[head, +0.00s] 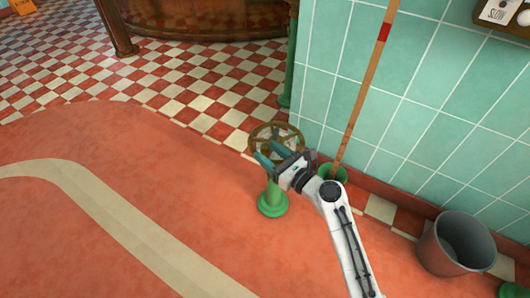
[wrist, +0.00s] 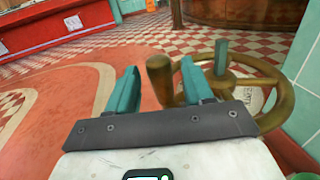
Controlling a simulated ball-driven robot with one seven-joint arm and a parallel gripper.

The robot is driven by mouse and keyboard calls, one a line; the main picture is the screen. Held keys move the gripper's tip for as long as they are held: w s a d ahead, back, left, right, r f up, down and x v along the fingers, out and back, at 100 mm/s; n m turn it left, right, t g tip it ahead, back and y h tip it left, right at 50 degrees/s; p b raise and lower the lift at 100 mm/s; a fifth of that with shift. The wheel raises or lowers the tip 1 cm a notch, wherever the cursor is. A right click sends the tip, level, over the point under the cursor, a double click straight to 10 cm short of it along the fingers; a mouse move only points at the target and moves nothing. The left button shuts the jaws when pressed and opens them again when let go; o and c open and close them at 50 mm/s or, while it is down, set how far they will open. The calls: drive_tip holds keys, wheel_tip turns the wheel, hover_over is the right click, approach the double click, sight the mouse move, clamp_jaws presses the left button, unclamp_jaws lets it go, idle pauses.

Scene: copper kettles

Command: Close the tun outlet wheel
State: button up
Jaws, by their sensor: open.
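The tun outlet wheel (head: 276,125) is a brass-coloured spoked handwheel on top of a green pedestal (head: 272,202) that stands on the red floor. My gripper (head: 263,151) is open, its two teal fingers reaching over the wheel from the right in the head view. In the wrist view the wheel (wrist: 284,100) is at the right, partly hidden behind the right finger. Its upright brown handle knob (wrist: 160,78) appears in the gap between the fingers (wrist: 158,66). I cannot tell whether either finger touches it.
A tiled green wall (head: 400,100) runs along the right. A wooden pole (head: 363,95) with a red band leans near my gripper. A grey bucket (head: 440,245) stands at lower right. A dark copper vessel (head: 200,18) stands at the back. The red floor at left is clear.

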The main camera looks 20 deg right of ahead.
drive_tip(key=shift+x, duration=1)
clamp_jaws()
